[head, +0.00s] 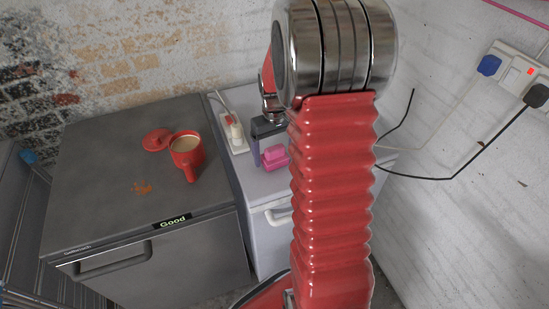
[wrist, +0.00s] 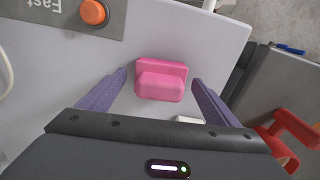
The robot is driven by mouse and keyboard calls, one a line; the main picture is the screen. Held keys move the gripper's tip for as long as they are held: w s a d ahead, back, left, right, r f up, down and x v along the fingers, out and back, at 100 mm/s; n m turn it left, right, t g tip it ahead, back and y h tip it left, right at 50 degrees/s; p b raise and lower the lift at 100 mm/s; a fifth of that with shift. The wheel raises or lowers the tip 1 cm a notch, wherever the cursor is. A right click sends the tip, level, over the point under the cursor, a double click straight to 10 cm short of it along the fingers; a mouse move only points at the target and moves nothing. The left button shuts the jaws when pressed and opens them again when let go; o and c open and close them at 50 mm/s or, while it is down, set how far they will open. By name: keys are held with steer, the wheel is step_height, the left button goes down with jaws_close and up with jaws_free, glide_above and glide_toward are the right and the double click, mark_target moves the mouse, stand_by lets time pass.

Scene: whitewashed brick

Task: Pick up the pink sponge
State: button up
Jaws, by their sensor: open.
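The pink sponge (head: 274,157) sits on the white cabinet top beside my arm in the head view. In the wrist view the pink sponge (wrist: 160,80) shows as a wide base with a narrower raised block. My gripper (wrist: 159,76) is open, with one purple finger on each side of the sponge and a visible gap to each. The fingers look apart from it; their height above the top is hard to tell. In the head view my gripper's dark body and one purple finger show left of the sponge; my arm hides the rest.
A white power strip (head: 236,136) lies behind the sponge's left. Wall sockets (head: 518,72) and cables are at right.

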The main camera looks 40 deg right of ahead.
mark_target(275, 147)
stand_by(0.4)
steer(key=c, duration=1.2)
steer(key=shift+o, duration=0.2)
steer(key=shift+r, duration=0.15)
step_height(275, 147, up, 10)
steer(key=shift+f, duration=0.1)
